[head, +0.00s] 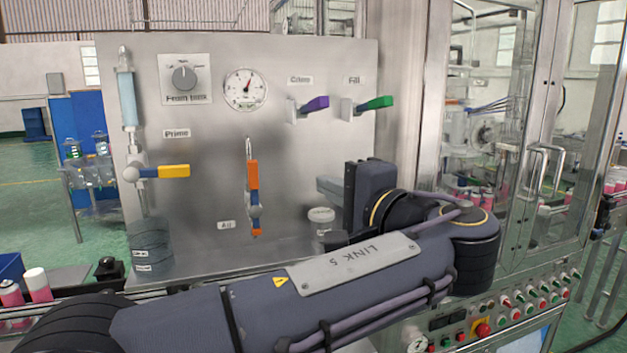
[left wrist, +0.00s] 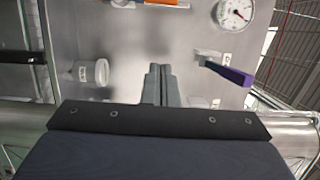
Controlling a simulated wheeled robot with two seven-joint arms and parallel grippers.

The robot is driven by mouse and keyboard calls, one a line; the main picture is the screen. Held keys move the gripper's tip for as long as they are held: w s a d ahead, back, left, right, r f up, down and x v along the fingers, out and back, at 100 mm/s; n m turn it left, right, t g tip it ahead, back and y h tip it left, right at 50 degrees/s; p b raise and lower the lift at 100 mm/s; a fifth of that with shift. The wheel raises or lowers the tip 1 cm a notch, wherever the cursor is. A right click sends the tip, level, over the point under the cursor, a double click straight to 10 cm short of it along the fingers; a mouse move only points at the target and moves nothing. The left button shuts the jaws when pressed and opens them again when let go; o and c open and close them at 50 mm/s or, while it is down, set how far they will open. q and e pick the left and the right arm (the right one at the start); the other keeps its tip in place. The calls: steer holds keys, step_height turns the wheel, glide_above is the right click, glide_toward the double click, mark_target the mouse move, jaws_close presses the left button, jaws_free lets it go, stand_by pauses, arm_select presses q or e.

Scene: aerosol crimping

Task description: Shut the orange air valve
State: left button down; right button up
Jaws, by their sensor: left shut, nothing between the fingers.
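The orange air valve (head: 253,175) is on the steel panel, above and right of the "Air" label (head: 226,225). Its orange handle stands upright, in line with the vertical pipe. In the left wrist view, an orange piece (left wrist: 167,3) shows cut off at the top edge. My left gripper (head: 328,187) is to the right of the valve, in front of the panel and apart from the handle. Its grey fingers are together and empty, as the left wrist view also shows (left wrist: 159,84). My right gripper is in neither view.
The panel also carries a yellow prime handle (head: 174,171), a purple crimp handle (head: 315,104), a green fill handle (head: 377,103) and a gauge (head: 245,90). A white cup (head: 321,215) sits below my left fingers. A glazed cabinet (head: 545,110) stands right.

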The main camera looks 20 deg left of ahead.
mark_target(253, 187)
arm_select(q)
steer(key=w+a+p, duration=0.2)
steer(key=w+a, duration=0.1)
steer(key=a, duration=0.8)
steer(key=shift+w+p, duration=0.25)
steer(key=shift+p, duration=0.05)
steer(key=shift+f, duration=0.1)
steer(key=shift+s+a+n+b, duration=0.15)
steer(key=shift+s+n+b, duration=0.05)
steer(key=shift+n+b, duration=0.2)
